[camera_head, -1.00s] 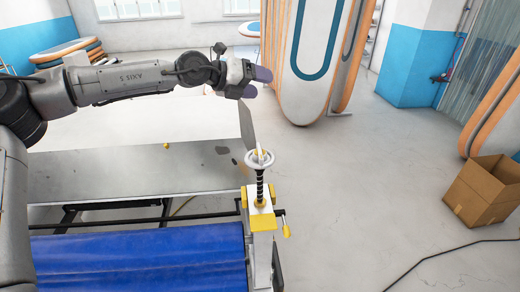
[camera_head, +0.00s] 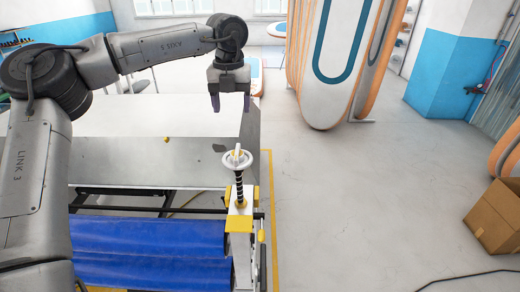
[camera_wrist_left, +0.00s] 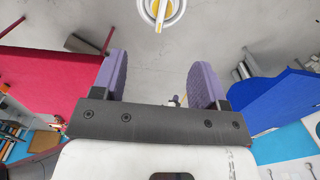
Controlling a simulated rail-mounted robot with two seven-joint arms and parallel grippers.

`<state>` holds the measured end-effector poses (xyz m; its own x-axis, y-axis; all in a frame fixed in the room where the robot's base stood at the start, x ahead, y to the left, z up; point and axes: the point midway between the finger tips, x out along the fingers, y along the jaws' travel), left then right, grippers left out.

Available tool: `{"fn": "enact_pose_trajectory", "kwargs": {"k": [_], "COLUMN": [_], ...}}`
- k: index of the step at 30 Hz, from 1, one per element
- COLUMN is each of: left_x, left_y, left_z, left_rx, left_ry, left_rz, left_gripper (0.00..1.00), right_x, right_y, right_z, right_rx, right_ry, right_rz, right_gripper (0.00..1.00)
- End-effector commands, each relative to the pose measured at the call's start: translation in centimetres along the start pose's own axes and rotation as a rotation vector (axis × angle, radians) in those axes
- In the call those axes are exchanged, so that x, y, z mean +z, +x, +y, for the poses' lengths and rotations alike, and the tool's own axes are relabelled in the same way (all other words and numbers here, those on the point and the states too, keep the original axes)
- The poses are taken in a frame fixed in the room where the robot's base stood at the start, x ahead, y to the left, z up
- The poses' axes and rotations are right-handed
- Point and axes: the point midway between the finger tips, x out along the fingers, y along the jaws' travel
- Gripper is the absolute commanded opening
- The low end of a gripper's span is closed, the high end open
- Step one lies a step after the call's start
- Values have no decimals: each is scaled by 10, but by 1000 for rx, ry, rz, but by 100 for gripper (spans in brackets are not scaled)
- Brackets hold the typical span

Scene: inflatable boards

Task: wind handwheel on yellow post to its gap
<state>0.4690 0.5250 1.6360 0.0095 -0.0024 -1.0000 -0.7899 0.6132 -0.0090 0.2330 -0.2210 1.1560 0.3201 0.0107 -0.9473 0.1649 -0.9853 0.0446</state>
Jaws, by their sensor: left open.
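The handwheel (camera_head: 250,164) is a white ring with a yellow bar across it, on top of a black threaded spindle. The spindle rises from the post (camera_head: 240,211), which is white with yellow parts, at the end of the bench. My left gripper (camera_head: 231,105) points down with purple fingers apart, above the wheel in the head picture and clear of it. In the left wrist view the open gripper (camera_wrist_left: 158,62) has nothing between its fingers, and the handwheel (camera_wrist_left: 161,12) shows partly cut off at the top edge. My right gripper does not show.
A metal bench top (camera_head: 120,163) lies left of the post, with a blue rolled sheet (camera_head: 150,238) in front. A small yellow piece (camera_head: 167,139) lies on the bench. A cardboard box (camera_head: 496,220) stands at right. The floor between is clear.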

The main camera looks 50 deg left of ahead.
Motion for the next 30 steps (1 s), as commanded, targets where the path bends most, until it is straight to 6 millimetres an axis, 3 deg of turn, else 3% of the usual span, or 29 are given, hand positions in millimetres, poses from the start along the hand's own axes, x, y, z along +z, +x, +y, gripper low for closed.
{"fn": "enact_pose_trajectory", "kwargs": {"k": [8, 21, 30], "left_x": [0, -1, -1], "left_y": [18, 97, 130], "left_z": [2, 2, 2], "left_rx": [6, 6, 6], "left_ry": [-5, -6, -6], "left_rz": [8, 8, 5], "left_gripper": [67, 67, 67], "right_x": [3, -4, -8], "right_y": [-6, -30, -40], "right_z": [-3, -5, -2], "right_rx": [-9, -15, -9], "right_ry": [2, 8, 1], "right_rz": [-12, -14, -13], "right_gripper": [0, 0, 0]}}
